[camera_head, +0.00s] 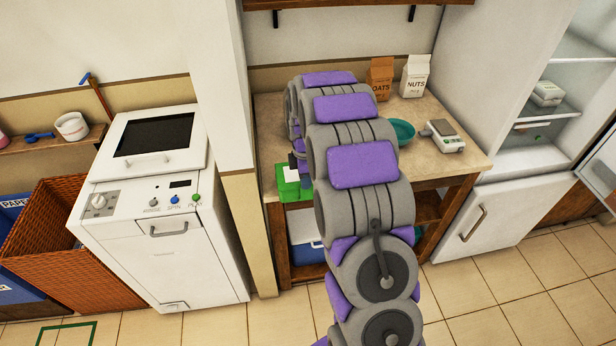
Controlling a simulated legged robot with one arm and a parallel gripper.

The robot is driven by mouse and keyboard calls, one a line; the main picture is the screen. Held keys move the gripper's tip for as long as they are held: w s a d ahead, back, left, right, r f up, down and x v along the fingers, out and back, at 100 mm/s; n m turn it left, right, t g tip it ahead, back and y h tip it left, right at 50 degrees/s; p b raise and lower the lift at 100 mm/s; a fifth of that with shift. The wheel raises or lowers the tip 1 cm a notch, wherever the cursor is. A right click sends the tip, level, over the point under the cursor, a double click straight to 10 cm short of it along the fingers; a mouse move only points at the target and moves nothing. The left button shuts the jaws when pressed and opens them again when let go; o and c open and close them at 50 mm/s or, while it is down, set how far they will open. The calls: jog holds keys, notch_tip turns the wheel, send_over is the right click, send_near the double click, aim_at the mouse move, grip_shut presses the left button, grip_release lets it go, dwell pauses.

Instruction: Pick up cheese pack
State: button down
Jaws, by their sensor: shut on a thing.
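My arm reaches out over the wooden table (455,158) and hides much of its left half. My gripper (299,163) shows only in part, as small dark and purple pieces at the table's left side, just above a green object (289,186). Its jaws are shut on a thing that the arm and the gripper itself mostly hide. The green object is at the table's front left edge, and I cannot tell whether it is touching the gripper. I cannot make out a cheese pack clearly.
On the table are an oats bag (381,76), a nuts bag (415,77), a teal bowl (403,131) and a scale (446,136). An open fridge (508,120) stands right. A white washer (165,240) and a wicker basket (85,255) stand left. Tiled floor is clear in front.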

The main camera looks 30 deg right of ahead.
jog(key=shift+d, duration=0.3)
jog(key=c, duration=1.2)
grip_release()
jog(key=shift+a, duration=0.4)
jog(key=shift+o, duration=0.2)
jog(key=shift+d, duration=0.1)
jog(key=shift+d+r, duration=0.15)
jog(key=shift+r, duration=0.25)
notch_tip(320, 180, up, 16)
jog(key=p, duration=0.3)
jog(key=shift+a+r+p, duration=0.2)
jog(key=shift+p, duration=0.1)
